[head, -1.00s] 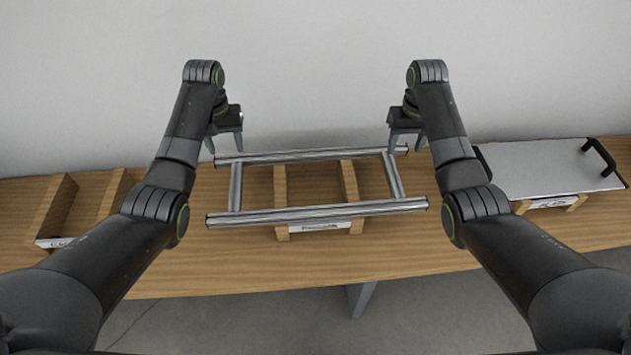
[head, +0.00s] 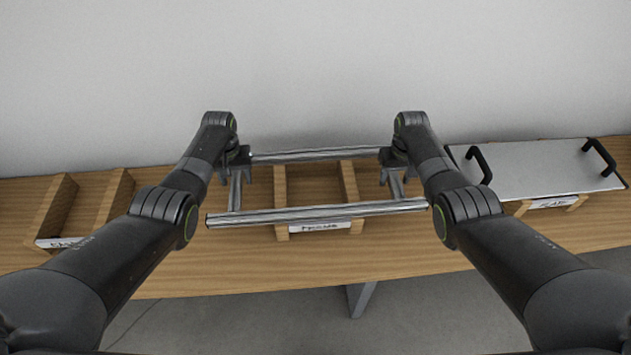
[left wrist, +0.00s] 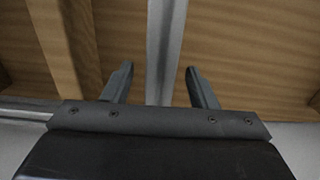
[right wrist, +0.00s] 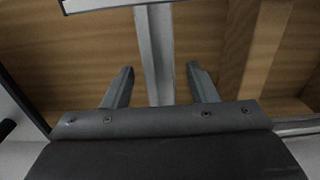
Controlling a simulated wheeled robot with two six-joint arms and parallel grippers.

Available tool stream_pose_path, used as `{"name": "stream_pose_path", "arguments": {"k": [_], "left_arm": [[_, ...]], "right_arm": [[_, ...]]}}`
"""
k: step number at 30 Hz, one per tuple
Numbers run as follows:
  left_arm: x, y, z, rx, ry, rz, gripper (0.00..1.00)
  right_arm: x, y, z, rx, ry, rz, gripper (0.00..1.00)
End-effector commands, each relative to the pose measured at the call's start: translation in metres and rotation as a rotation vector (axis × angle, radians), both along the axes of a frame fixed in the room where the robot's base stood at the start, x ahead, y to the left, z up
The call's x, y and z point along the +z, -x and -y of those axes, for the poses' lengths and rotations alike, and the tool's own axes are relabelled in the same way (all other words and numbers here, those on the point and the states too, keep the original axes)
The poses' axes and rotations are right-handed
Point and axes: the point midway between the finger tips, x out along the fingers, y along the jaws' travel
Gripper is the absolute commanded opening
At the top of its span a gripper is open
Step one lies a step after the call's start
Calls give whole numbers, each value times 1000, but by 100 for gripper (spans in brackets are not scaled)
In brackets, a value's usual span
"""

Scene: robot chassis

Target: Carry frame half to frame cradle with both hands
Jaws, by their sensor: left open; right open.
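The frame half (head: 318,213) is a metal rectangle of two long tubes and two cross bars. It rests on a wooden cradle (head: 281,200) with a label on its front. My left gripper (head: 234,178) is open at the frame's left cross bar; in the left wrist view the bar (left wrist: 166,50) runs between its parted fingers (left wrist: 158,85). My right gripper (head: 392,178) is open at the right cross bar; in the right wrist view that bar (right wrist: 155,50) lies between its fingers (right wrist: 152,85). Gaps show beside both bars. My arms hide the frame's far corners in the head view.
An empty wooden cradle (head: 62,205) with a label stands at the left of the wooden table (head: 400,250). A flat silver panel (head: 540,168) with two black handles lies on a wooden holder at the right. A wall stands behind the table.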

Motion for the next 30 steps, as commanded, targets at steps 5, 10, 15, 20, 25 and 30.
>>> {"name": "stream_pose_path", "arguments": {"k": [5, 10, 15, 20, 25, 30], "left_arm": [[-1, 0, 0, 0, 0, 1, 53], [-1, 0, 0, 0, 0, 0, 46], [-1, 0, 0, 0, 0, 0, 24], [0, 0, 0, 0, 0, 0, 3], [-1, 0, 0, 0, 0, 0, 0], [-1, 0, 0, 0, 0, 0, 0]], "right_arm": [[-1, 0, 0, 0, 0, 0, 53], [0, 0, 0, 0, 0, 0, 46], [0, 0, 0, 0, 0, 0, 24], [0, 0, 0, 0, 0, 0, 3], [0, 0, 0, 0, 0, 0, 0], [0, 0, 0, 0, 0, -1, 0]]}}
